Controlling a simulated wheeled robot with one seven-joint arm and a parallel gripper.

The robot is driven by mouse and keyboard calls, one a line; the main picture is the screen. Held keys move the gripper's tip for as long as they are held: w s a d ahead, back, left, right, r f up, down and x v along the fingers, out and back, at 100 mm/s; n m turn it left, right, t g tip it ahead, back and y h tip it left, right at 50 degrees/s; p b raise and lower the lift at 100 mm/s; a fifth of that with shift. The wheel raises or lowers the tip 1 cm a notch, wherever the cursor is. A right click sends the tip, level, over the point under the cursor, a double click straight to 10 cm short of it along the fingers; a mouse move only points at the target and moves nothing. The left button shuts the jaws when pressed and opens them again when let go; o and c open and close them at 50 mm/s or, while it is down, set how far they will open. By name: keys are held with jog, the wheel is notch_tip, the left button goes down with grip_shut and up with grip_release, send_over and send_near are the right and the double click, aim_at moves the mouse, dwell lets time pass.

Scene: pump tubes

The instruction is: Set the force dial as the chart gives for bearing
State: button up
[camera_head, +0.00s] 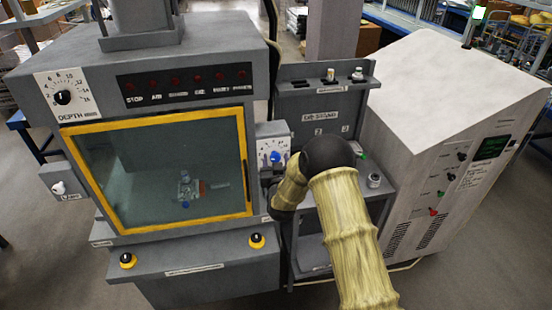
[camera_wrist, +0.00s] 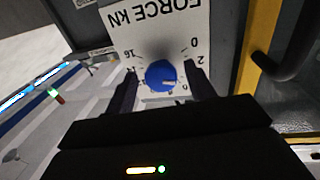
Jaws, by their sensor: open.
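The force dial is a blue knob (camera_wrist: 161,75) on a white scale plate (camera_wrist: 160,28) marked "FORCE kN", upside down in the wrist view. The numbers 0, 2 and 16 can be read. A pale mark shows on the knob's lower right, but its exact setting is unclear. The same blue knob (camera_head: 276,157) shows in the head view, right of the press window. My gripper (camera_wrist: 161,82) is open, its fingers on either side of the knob; contact cannot be told. In the head view my arm hides the gripper. No chart can be read for bearing.
The depth dial (camera_head: 62,97) is at the press's upper left. The yellow-framed window (camera_head: 165,170) is shut, its dark handle (camera_wrist: 290,55) close to my gripper. A grey shelf unit (camera_head: 320,100) and a grey cabinet (camera_head: 440,90) stand to the right.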

jog(key=shift+c, duration=0.4)
jog(key=c, duration=0.9)
jog(key=shift+o, duration=0.2)
jog(key=shift+f+m+b, duration=0.15)
jog(key=shift+m+b, duration=0.15)
jog(key=shift+b, duration=0.45)
jog(key=shift+m+b, duration=0.5)
jog(key=shift+b, duration=0.45)
jog(key=m+b, duration=0.3)
jog(key=b, duration=0.4)
jog(key=shift+f+m+g, duration=0.15)
jog(key=shift+m+g, duration=0.25)
jog(key=m+b, duration=0.3)
jog(key=b, duration=0.2)
jog(key=shift+d, duration=0.1)
jog(key=m+b, duration=0.2)
jog(key=b, duration=0.1)
jog(key=shift+r+m+g+y, duration=0.25)
jog(key=shift+m+g+y, duration=0.05)
jog(key=shift+g+y, duration=0.1)
